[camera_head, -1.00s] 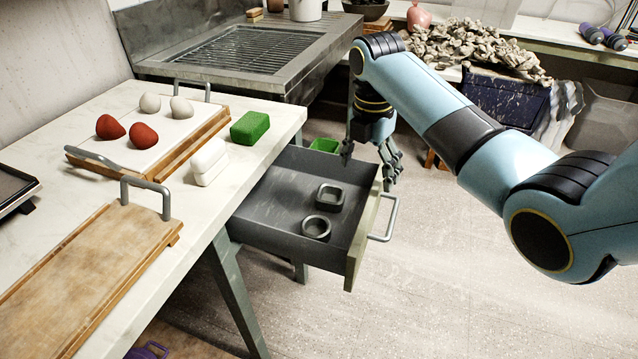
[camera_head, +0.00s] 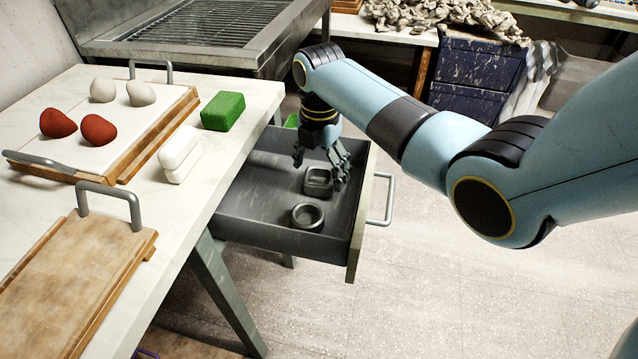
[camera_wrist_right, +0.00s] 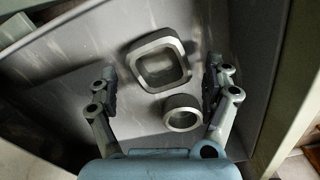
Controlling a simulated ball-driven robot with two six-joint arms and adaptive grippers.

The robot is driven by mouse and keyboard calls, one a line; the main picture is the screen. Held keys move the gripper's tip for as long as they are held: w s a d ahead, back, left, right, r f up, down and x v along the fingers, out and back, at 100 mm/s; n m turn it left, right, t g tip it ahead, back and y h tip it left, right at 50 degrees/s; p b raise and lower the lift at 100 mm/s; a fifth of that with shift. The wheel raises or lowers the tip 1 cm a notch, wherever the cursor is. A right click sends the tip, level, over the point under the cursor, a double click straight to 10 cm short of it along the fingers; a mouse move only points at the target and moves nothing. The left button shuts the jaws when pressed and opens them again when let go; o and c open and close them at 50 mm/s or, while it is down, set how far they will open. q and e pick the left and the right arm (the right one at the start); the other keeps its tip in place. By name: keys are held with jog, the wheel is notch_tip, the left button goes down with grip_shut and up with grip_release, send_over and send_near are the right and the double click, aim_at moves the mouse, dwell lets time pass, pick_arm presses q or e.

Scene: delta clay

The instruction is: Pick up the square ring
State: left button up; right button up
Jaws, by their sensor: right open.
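The square ring (camera_head: 318,181) is dark grey and lies on the floor of the open drawer (camera_head: 257,215). In the right wrist view the square ring (camera_wrist_right: 159,62) lies ahead, a little beyond the fingertips and between their lines. A round ring (camera_head: 307,215) lies near it, toward the front of the head view; the round ring (camera_wrist_right: 182,112) shows between the fingers in the wrist view. My right gripper (camera_head: 320,160) is open and empty above the drawer, just behind the square ring in the head view; its fingers also show in the wrist view (camera_wrist_right: 162,85). My left gripper is not in view.
The drawer's front panel with its handle (camera_head: 389,200) stands at the right. The worktop left of the drawer holds a green block (camera_head: 222,111), a white block (camera_head: 180,155), a board with red and pale lumps, and a wooden board (camera_head: 75,265). The floor at right is clear.

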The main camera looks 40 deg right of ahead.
jog(key=shift+f, duration=0.9)
jog(key=shift+f+b, duration=0.3)
jog(key=shift+f, duration=0.15)
jog(key=shift+c, duration=0.9)
jog(key=c, duration=1.2)
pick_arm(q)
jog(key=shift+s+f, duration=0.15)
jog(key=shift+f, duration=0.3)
pick_arm(e)
jog(key=shift+r, duration=0.1)
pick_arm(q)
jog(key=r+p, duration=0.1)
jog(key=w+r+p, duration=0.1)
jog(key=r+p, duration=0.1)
pick_arm(e)
notch_tip(320, 180, up, 10)
jog(key=shift+r, duration=0.1)
